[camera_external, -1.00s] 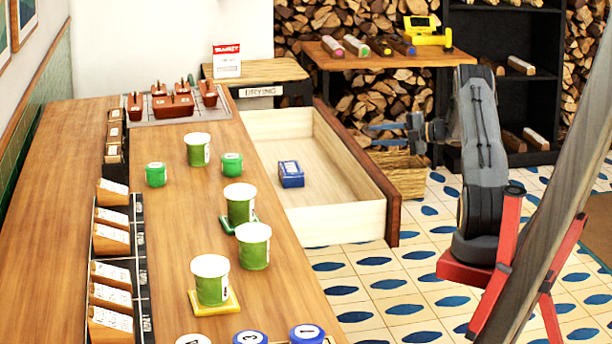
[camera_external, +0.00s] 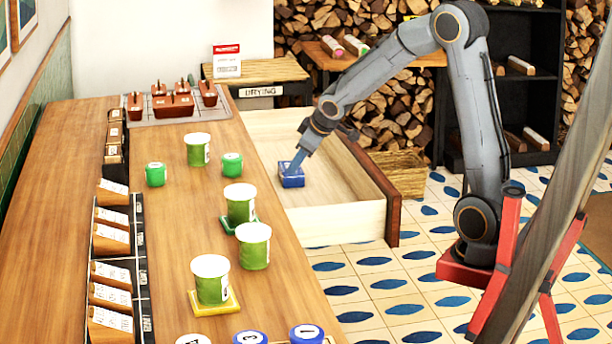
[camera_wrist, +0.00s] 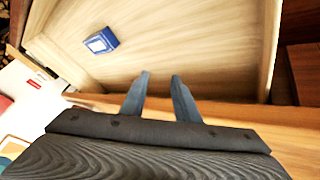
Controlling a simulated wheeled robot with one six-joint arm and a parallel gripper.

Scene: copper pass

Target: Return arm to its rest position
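My arm reaches left over the open drawer (camera_external: 335,222) in the external view. My gripper (camera_external: 293,168) points down, and its fingertips overlap the blue box (camera_external: 292,180) in that picture. In the wrist view my gripper (camera_wrist: 160,76) has its two fingers apart with nothing between them. The blue box (camera_wrist: 101,41) lies on the drawer floor there, ahead and to the left of the fingers, clear of them. The drawer's pale wooden floor (camera_wrist: 185,45) fills much of that view.
The wooden counter (camera_external: 70,230) left of the drawer carries several green cups, including one on a yellow coaster (camera_external: 215,304). A drying shelf (camera_external: 255,70) stands behind the drawer. A basket (camera_external: 400,172) and a dark shelf unit (camera_external: 530,95) stand behind it to the right.

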